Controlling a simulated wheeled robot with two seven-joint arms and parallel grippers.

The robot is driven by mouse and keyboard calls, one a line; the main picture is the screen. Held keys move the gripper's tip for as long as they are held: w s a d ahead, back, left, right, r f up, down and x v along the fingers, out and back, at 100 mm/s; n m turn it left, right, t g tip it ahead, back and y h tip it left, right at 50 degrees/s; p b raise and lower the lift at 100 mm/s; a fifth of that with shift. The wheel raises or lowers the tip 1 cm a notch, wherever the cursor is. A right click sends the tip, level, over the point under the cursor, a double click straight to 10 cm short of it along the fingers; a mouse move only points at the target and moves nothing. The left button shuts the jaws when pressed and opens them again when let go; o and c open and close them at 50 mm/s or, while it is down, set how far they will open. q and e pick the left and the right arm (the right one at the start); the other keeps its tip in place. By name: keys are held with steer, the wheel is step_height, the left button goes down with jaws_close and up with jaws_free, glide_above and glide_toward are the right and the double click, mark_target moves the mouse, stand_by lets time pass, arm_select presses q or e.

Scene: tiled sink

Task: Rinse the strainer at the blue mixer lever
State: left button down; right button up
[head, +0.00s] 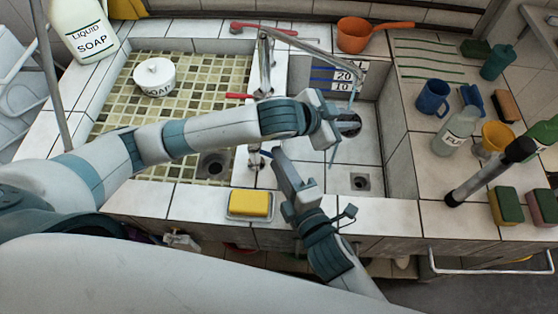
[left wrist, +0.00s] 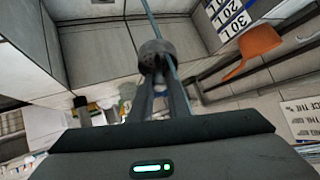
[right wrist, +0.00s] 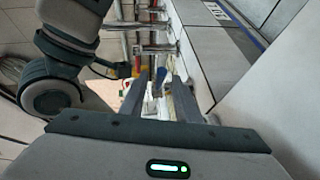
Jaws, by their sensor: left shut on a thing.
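My left gripper (head: 330,124) is over the right basin, shut on the strainer, whose dark round part (head: 349,124) shows just beyond it. In the left wrist view the grey round strainer (left wrist: 152,54) is at the fingertips, and a thin pale blue line, perhaps water, runs past it. My right gripper (head: 277,160) is low at the divider between the basins. In the right wrist view its fingers (right wrist: 162,95) are apart, with a small blue part, seemingly the blue mixer lever (right wrist: 158,82), between or beyond them; contact cannot be told. The red lever (head: 238,96) is on the divider.
The tap spout (head: 312,48) reaches over the right basin (head: 378,150). A yellow sponge (head: 250,204) lies on a dish at the front edge. A soap pot (head: 155,77) stands in the left basin. Bottles, a blue mug (head: 432,98) and sponges crowd the right counter.

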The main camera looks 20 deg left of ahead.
steer(key=v, duration=1.1)
steer(key=shift+s+d, duration=0.2)
steer(key=shift+s, duration=0.1)
stand_by(0.3)
jaws_close()
steer(key=shift+s+a+r+n+g+y, duration=0.1)
steer(key=shift+a+n+g+y, duration=0.2)
steer(key=shift+n+g+y, duration=0.3)
steer(key=shift+s+a+r+n+g+y, duration=0.1)
steer(key=shift+a+n+g+y, duration=0.3)
steer(key=shift+y, duration=0.3)
steer(key=shift+d+n+g+y, duration=0.3)
steer(key=shift+n+g+y, duration=0.4)
steer(key=shift+n+y, duration=0.1)
steer(key=shift+w+d+f+n+g+y, duration=0.1)
steer(key=shift+d+n+g+y, duration=0.25)
steer(key=shift+d+g, duration=0.2)
steer(key=shift+w+d+f+n+g+y, duration=0.1)
steer(key=shift+d+n+g+y, duration=0.2)
steer(key=shift+d+g, duration=0.3)
steer(key=shift+w+d+n+g, duration=0.25)
steer(key=shift+d+g, duration=0.2)
steer(key=shift+d, duration=0.3)
